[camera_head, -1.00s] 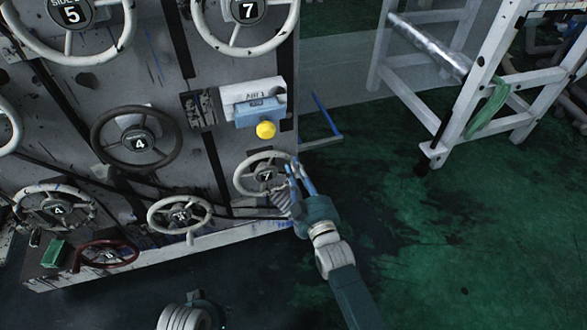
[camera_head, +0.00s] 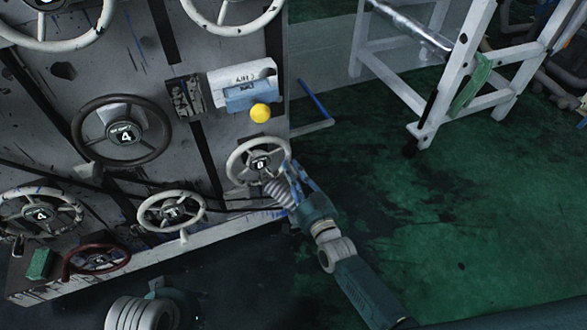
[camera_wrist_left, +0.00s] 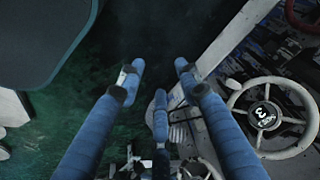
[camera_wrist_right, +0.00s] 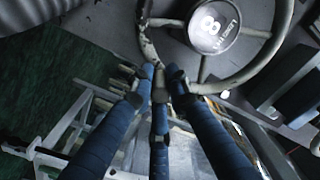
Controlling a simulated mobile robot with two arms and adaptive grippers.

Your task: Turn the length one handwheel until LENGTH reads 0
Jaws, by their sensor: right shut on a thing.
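The length one handwheel (camera_head: 237,149) is a worn white spoked wheel at the lower right corner of the grey panel, and its hub reads 8. In the right wrist view the wheel (camera_wrist_right: 285,30) fills the top, with the 8 and partly legible LENGTH lettering upside down. My right gripper (camera_head: 288,176) is shut on the wheel's rim at its lower right side; its blue fingers (camera_wrist_right: 160,80) meet at the rim. My left gripper (camera_wrist_left: 160,78) is open and empty, with its blue fingers apart; in the head view only its ribbed arm shows at the bottom.
A yellow knob (camera_head: 260,113) on a blue box (camera_head: 250,95) sits just above the wheel. A dark wheel reading 4 (camera_head: 88,150), a small white wheel (camera_head: 148,222) and a dark red wheel (camera_head: 80,252) are to the left.

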